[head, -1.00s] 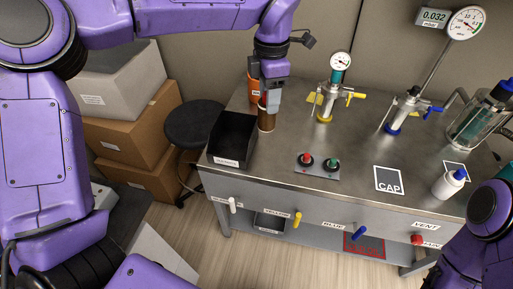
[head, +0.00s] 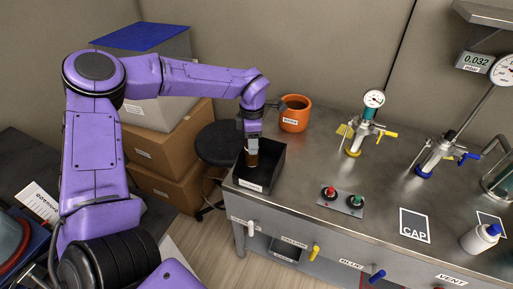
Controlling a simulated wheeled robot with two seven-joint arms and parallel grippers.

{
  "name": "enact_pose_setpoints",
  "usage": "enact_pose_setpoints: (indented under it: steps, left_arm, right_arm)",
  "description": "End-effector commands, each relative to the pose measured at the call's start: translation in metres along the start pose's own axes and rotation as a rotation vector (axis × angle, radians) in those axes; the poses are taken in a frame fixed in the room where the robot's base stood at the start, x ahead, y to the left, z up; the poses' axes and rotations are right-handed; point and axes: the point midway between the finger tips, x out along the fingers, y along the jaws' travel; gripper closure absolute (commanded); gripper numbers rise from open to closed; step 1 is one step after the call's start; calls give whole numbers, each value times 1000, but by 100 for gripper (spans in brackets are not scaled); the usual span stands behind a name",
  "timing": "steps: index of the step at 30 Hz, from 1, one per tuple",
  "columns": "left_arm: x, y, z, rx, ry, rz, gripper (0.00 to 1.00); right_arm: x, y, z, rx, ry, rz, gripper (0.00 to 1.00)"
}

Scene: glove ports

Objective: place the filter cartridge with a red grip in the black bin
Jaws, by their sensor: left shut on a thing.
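The black bin (head: 274,179) stands at the near left corner of the steel bench, its label facing front. My left gripper (head: 252,151) points down over the bin and is shut on a brown cylindrical filter cartridge (head: 252,160). The cartridge is upright, with its lower part at or inside the bin opening; I cannot tell whether it touches the bin floor. The fingers hide its top, so I see no red grip. My right gripper is out of view.
An orange labelled mug (head: 294,114) stands behind the bin. A dark stool (head: 218,143) stands left.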

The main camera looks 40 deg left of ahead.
Motion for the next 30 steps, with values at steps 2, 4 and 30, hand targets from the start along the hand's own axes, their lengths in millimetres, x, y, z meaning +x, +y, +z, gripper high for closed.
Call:
enact_pose_setpoints:
  steps: [2, 4, 30]
  left_arm:
    - [14, -1, -1, -1, 3, -4, 99]
    - [24, -1, -1, -1, 2, -2, 99]
    - [22, 0, 2, 0, -3, 1, 27]
  right_arm:
    - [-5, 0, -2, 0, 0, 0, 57]
    - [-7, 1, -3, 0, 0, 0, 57]
    - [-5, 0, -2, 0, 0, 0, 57]
